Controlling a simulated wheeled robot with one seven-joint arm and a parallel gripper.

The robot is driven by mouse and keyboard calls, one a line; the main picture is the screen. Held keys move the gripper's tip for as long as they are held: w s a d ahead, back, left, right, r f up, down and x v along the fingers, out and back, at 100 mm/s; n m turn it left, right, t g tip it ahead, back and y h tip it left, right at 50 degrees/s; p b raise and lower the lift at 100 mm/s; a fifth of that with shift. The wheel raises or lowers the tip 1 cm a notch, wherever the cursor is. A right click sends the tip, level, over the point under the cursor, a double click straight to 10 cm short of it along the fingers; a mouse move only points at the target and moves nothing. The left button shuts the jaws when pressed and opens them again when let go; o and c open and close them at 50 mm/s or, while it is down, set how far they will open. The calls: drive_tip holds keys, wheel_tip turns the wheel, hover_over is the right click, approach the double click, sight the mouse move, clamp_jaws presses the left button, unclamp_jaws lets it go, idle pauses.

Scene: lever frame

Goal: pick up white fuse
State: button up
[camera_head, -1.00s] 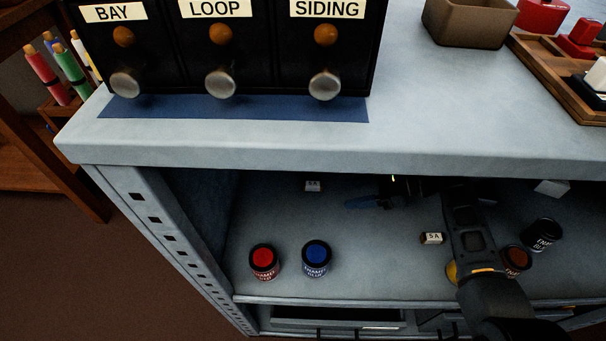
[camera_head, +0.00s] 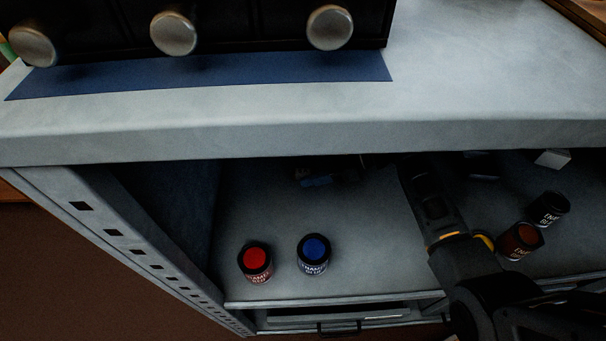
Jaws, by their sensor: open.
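My gripper (camera_head: 318,180) is inside the shelf bay, deep under the worktop edge, at the end of my arm reaching in from the lower right. It is small and dark there; its jaws are open, and I see nothing held. No white fuse marked 5A is clearly visible now. My gripper covers the area of the far fuse, and my arm covers the area of the nearer one. A plain white block (camera_head: 552,159) shows at the right back of the bay; I cannot tell what it is.
A red paint tin (camera_head: 255,262) and a blue paint tin (camera_head: 314,254) stand near the bay's front edge. A brown tin (camera_head: 520,241) and a black tin (camera_head: 549,208) are right of my arm. The worktop (camera_head: 480,125) overhangs the bay; its left post (camera_head: 110,235) bounds it.

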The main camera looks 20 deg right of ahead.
drive_tip(key=shift+c, duration=0.4)
clamp_jaws()
